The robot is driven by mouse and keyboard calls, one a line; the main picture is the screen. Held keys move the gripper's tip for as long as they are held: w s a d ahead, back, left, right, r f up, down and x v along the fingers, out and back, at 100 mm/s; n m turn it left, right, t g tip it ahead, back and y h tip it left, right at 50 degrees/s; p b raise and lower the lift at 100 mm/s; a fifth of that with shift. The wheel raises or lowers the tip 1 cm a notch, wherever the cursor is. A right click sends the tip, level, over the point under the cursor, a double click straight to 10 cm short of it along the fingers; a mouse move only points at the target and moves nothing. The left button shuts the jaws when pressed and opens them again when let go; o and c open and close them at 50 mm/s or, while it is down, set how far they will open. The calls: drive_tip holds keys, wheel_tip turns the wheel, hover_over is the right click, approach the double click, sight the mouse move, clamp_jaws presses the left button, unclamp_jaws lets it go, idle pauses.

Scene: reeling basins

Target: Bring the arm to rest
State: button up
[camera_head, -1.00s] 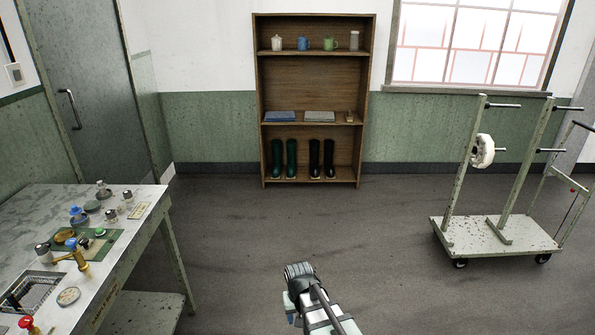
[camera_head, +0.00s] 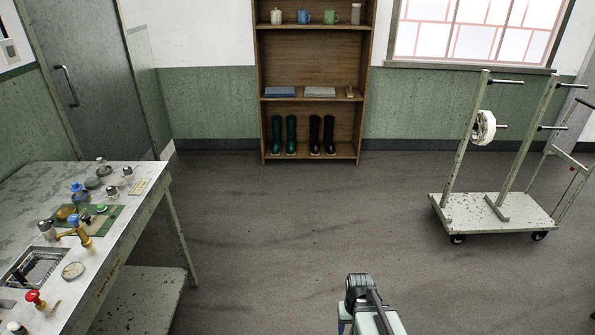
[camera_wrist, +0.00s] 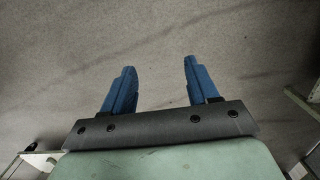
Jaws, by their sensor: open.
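My gripper (camera_wrist: 160,80) shows in the wrist view with its two blue fingers apart and nothing between them. Bare grey floor lies beyond the fingertips. In the head view part of my arm shows at the bottom, right of the middle, over open floor; the fingers cannot be seen there. My arm is apart from the bench and the cart.
A metal bench (camera_head: 137,216) with jars, taps and a sink basin stands at the left. A wooden shelf (camera_head: 314,70) with mugs and boots stands at the back. A wheeled cart (camera_head: 495,214) carrying a white reel (camera_head: 483,128) stands at the right. The floor between is clear.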

drive_tip(key=s+f+g, duration=0.3)
drive_tip(key=s+f, duration=0.5)
drive_tip(key=s, duration=0.5)
drive_tip(key=s+f+g, duration=0.2)
drive_tip(key=s+f, duration=0.6)
drive_tip(key=s, duration=0.5)
drive_tip(key=shift+g, duration=0.4)
